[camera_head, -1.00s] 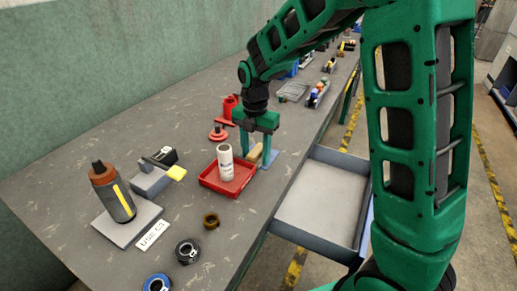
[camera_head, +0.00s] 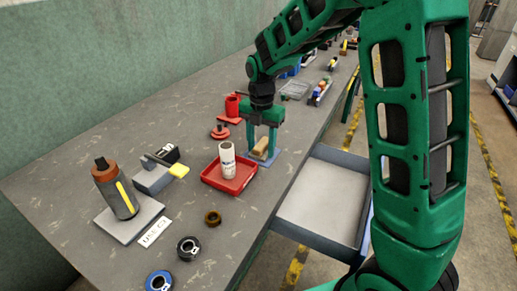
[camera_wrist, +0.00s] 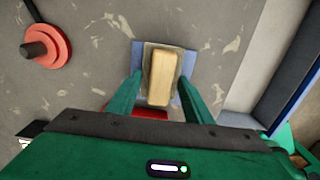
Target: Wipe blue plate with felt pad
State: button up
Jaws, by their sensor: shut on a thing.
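The felt pad (camera_head: 260,147) is a tan wooden block on a thin grey base; it also shows in the wrist view (camera_wrist: 160,78). It sits over the blue plate (camera_head: 274,155), a flat blue square on the bench beyond the red tray. In the wrist view the plate (camera_wrist: 190,62) shows along both sides of the pad. My gripper (camera_head: 259,152) points down, with a finger on each side of the pad, and is shut on it. The pad hides the middle of the plate, and I cannot tell how firmly its underside touches it.
A red disc with a dark knob (camera_wrist: 47,46) lies to the left. An open drawer (camera_head: 360,235) juts out from the bench at right. Tape rolls lie nearer.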

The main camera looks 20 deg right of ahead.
aim_at(267, 138)
jog(key=shift+w+d, duration=1.5)
jog(key=shift+d, duration=0.1)
jog(key=shift+r, duration=3.1)
jog(key=shift+r, duration=0.1)
jog(key=shift+r, duration=1.35)
